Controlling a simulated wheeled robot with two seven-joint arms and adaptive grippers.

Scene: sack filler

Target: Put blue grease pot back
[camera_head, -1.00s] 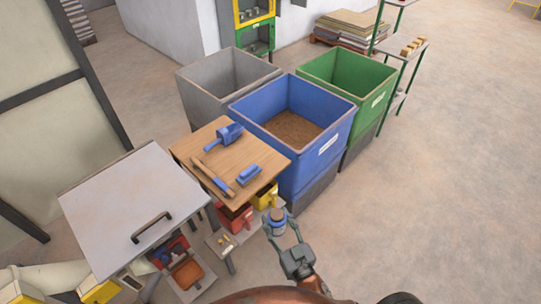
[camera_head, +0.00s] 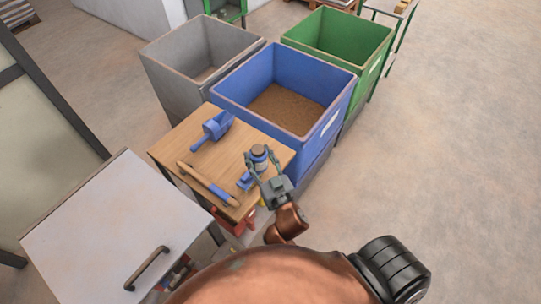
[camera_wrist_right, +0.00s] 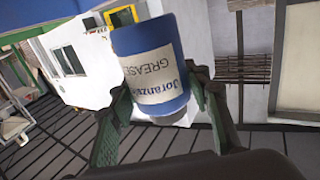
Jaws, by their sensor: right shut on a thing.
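The blue grease pot (camera_head: 260,155) is held by my right gripper (camera_head: 264,168) over the right part of the wooden tabletop (camera_head: 180,146). In the right wrist view the pot (camera_wrist_right: 152,68) fills the middle, with a pale label reading "GREASE" upside down. The fingers of my right gripper (camera_wrist_right: 160,108) close on both its sides. From the head view I cannot tell whether the pot touches the tabletop. My left gripper is not in view.
A blue scoop (camera_head: 213,130), a wooden-handled tool (camera_head: 208,184) and a partly hidden blue brush (camera_head: 246,180) lie on the tabletop. Blue (camera_head: 232,98), grey (camera_head: 160,80) and green (camera_head: 345,47) bins stand behind. A grey lid with a handle (camera_head: 100,225) is at front left.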

